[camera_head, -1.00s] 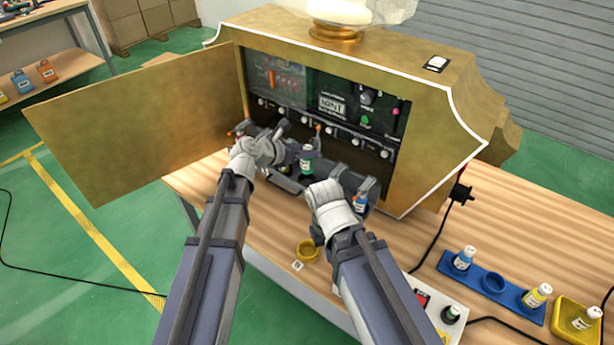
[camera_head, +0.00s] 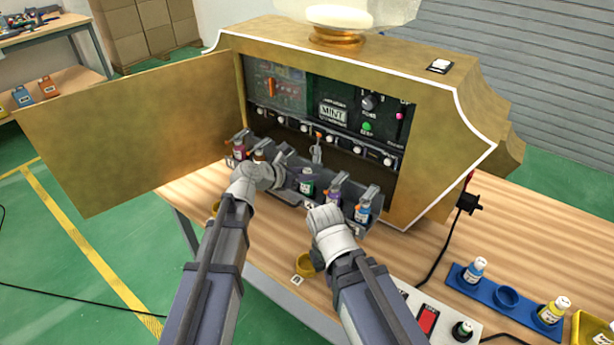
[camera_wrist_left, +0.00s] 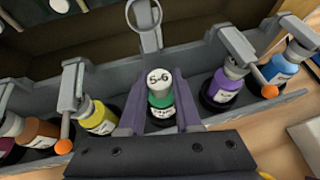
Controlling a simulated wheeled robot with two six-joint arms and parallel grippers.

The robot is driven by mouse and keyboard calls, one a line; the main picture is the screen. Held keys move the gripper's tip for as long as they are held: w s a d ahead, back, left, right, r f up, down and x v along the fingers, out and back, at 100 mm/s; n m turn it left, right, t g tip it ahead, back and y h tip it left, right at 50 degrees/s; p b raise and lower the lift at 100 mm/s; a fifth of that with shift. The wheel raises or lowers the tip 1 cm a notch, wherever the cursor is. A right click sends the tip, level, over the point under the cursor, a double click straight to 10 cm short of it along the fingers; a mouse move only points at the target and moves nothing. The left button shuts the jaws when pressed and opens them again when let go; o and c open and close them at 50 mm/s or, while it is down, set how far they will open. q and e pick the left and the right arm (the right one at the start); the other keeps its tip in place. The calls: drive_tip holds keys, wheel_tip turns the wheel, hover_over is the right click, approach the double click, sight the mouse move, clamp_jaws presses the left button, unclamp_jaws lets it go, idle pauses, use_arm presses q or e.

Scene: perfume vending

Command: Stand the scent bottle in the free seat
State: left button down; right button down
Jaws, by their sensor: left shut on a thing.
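The bottle is upright in the middle gap of the grey rack (camera_wrist_left: 285,108), between a yellow bottle (camera_wrist_left: 100,118) and a purple bottle (camera_wrist_left: 226,83). Its base is hidden, so I cannot tell whether it touches the seat. A raised ring-ended clamp (camera_wrist_left: 146,18) stands behind it. My right gripper (camera_head: 322,207) is by the rack's front; its fingertips are hidden.
Rack neighbours include a blue bottle (camera_head: 364,208) and lever clamps with orange knobs. The open gold door (camera_head: 140,120) stands left of the machine (camera_head: 440,125). A yellow cup (camera_head: 305,265) and a blue tray (camera_head: 480,289) with bottles are on the table.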

use_arm(q)
drive_tip(key=shift+f, duration=0.15)
use_arm(e)
drive_tip(key=shift+f, duration=0.15)
use_arm(q)
drive_tip(key=c, duration=0.6)
unclamp_jaws()
drive_tip(key=shift+a+r, duration=0.1)
drive_tip(key=shift+r, duration=0.25)
use_arm(e)
drive_tip(key=shift+r, duration=0.35)
use_arm(q)
drive_tip(key=p+v, duration=0.6)
drive_tip(key=v, duration=0.5)
drive_tip(key=s+d+f+m+g+y, duration=0.3)
drive_tip(key=s+d+f+m+g, duration=0.2)
drive_tip(key=s+f+m, duration=0.65)
drive_tip(key=s+a+m+g+y, duration=0.3)
drive_tip(key=s+m+y, duration=0.4)
drive_tip(key=m, duration=1.2)
drive_tip(key=shift+s+a+r+g, duration=0.2)
drive_tip(key=shift+s+a+g, duration=0.2)
drive_tip(key=shift+s, duration=0.45)
use_arm(e)
wheel_tip(320, 180, up, 5)
drive_tip(key=shift+r, duration=0.2)
